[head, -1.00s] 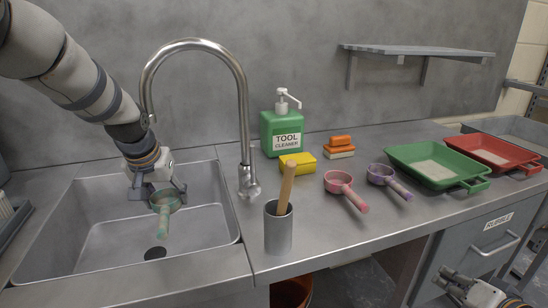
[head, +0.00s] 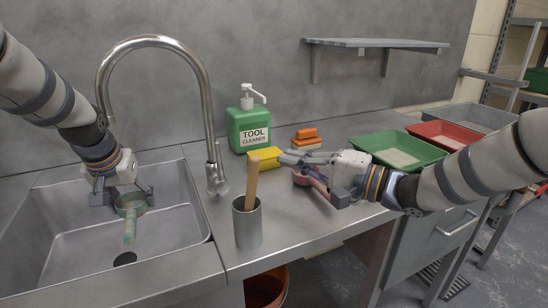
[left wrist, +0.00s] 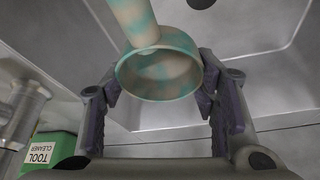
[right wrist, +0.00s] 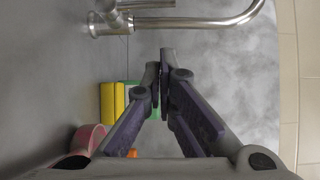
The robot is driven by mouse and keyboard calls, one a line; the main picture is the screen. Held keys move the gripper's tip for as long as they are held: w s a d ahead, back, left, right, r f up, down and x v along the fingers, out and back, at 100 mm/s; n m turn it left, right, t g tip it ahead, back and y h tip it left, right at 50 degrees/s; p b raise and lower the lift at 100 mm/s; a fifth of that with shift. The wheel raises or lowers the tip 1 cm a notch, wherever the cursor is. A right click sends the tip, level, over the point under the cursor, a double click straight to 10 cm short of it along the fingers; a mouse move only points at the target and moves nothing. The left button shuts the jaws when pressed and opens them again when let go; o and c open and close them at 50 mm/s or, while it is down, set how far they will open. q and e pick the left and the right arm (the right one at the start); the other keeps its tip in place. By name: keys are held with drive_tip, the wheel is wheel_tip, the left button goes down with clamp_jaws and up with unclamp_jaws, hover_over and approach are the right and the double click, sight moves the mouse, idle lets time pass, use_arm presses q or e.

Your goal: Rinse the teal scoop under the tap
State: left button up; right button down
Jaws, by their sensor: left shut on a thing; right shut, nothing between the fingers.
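The teal scoop (head: 130,208) is smeared with beige residue, inside and along its handle. My left gripper (head: 122,196) is shut on its cup above the sink (head: 188,232), the handle pointing toward the front. The left wrist view shows the cup (left wrist: 158,76) between the fingers. The tall curved tap (head: 207,110) has its spout end behind my left wrist; I see no water. Its lever is at the base, right of the sink. My right gripper (head: 284,159) is shut and empty above the counter, pointing left toward the tap base, which shows in the right wrist view (right wrist: 108,24).
A grey cup (head: 247,226) with a wooden handle stands before the tap. The green cleaner bottle (head: 249,128) and yellow sponge (head: 262,158) are behind. A pink scoop (head: 301,178) is partly under my right gripper. Green (head: 425,158) and red trays stand right.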

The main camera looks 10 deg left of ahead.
sight(219, 167)
drive_tip(key=w+a, duration=0.2)
drive_tip(key=a, duration=0.9)
